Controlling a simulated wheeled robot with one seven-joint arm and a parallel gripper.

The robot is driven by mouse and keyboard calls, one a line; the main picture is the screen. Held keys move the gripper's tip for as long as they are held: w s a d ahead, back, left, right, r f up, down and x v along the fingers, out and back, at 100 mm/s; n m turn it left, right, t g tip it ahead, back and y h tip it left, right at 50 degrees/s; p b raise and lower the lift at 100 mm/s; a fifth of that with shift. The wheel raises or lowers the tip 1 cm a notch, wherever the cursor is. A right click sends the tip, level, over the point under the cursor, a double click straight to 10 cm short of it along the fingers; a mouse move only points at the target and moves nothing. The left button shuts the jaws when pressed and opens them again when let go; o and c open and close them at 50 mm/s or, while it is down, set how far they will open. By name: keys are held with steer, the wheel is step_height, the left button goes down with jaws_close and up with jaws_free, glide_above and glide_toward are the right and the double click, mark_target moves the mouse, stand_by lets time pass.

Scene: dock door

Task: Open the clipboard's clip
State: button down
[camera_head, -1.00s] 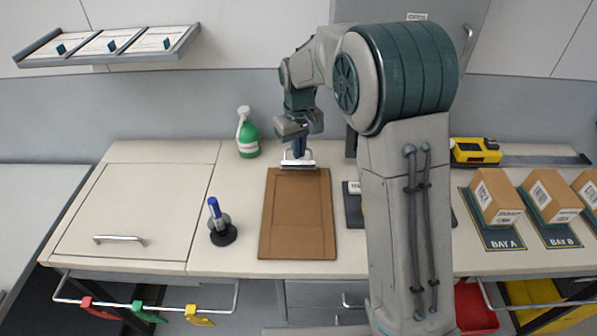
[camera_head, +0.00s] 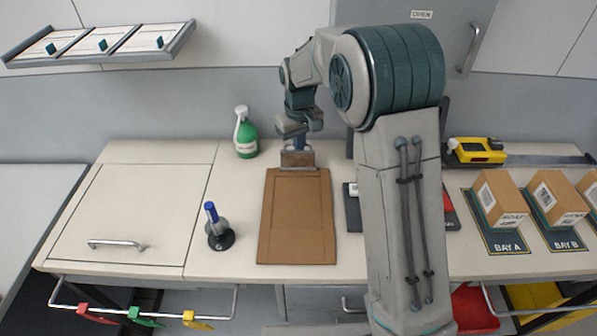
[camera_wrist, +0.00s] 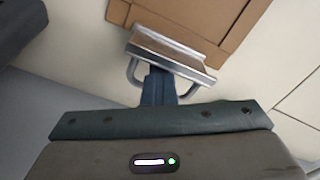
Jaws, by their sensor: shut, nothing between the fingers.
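The brown clipboard (camera_head: 296,220) lies flat on the counter with its clip end toward the wall. Its metal clip (camera_head: 298,160) stands tilted up at the far end and shows a brownish face. In the wrist view the clip (camera_wrist: 172,52) has a silver edge and a wire loop at its back. My gripper (camera_head: 300,143) is shut and empty, just behind the clip. In the wrist view its closed fingers (camera_wrist: 158,86) are at the wire loop, against or very near the clip's back; exact contact is hidden.
A green spray bottle (camera_head: 246,135) stands behind left. A blue marker in a black-based holder (camera_head: 217,228) stands left of the clipboard. A dark tray (camera_head: 352,208) lies close on the right, partly behind my arm. Boxes (camera_head: 500,198) sit farther right. The counter's left is clear.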

steer(key=shift+s+a+f, duration=0.1)
steer(key=shift+s+a, duration=0.05)
steer(key=shift+a, duration=0.05)
steer(key=shift+a+r+p, duration=0.25)
steer(key=shift+r+p, duration=0.35)
steer(key=shift+r, duration=0.1)
steer(key=shift+d+r+p, duration=0.25)
steer(key=shift+r+p, duration=0.1)
steer(key=shift+r, duration=0.25)
step_height(320, 180, up, 5)
steer(key=p, duration=0.3)
steer(key=shift+f, duration=0.15)
stand_by(0.3)
